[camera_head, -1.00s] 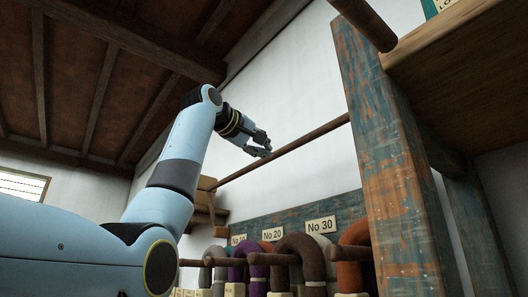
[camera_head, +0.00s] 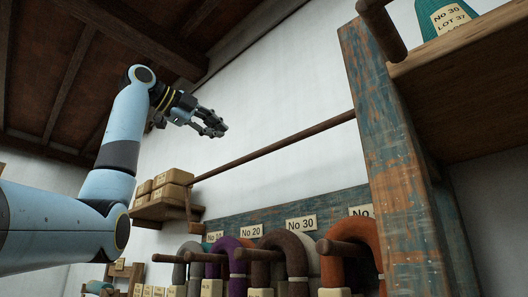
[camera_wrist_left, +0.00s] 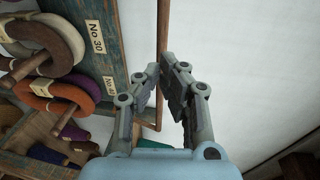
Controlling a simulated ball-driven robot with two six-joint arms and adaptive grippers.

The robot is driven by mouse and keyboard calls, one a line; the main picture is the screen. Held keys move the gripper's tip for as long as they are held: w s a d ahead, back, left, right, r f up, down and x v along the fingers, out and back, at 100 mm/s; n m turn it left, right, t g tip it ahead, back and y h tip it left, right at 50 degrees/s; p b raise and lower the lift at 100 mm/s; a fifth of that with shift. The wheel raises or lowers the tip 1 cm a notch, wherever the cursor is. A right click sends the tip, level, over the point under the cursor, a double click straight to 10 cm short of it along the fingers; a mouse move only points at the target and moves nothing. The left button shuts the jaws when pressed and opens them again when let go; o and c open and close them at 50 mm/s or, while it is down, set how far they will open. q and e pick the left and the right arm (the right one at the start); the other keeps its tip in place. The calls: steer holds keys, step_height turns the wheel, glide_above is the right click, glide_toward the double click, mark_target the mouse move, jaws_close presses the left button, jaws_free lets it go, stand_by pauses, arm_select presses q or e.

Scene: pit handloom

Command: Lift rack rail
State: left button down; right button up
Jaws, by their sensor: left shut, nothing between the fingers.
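The rack rail (camera_head: 275,147) is a thin brown wooden rod. It slopes up from the box shelf on the left to the worn blue post on the right, across the white wall. My left gripper (camera_head: 221,128) is shut and empty, above the rail and apart from it in the head view. In the left wrist view the shut fingers (camera_wrist_left: 161,75) overlap a brown rod (camera_wrist_left: 163,30), which looks like the rail and is partly hidden by them. My right gripper is not in view.
Pegs with coloured yarn hanks (camera_head: 283,245) and number labels are below. Wrapped boxes (camera_head: 172,177) sit on a small shelf at left. White wall lies behind.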

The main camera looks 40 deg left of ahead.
arm_select(q)
steer(key=w+a+y+p, duration=0.1)
steer(key=w+p, duration=0.4)
steer(key=w, duration=0.6)
steer(key=shift+w+a+f+n, duration=0.15)
steer(key=shift+w+f+n, duration=0.2)
steer(key=shift+w+n, duration=0.05)
steer(key=w+r+g+p, duration=0.1)
steer(key=w+p, duration=0.1)
steer(key=w, duration=0.7)
steer(key=shift+d+r+p, duration=0.3)
steer(key=shift+d+r, duration=0.1)
steer(key=shift+d, duration=0.05)
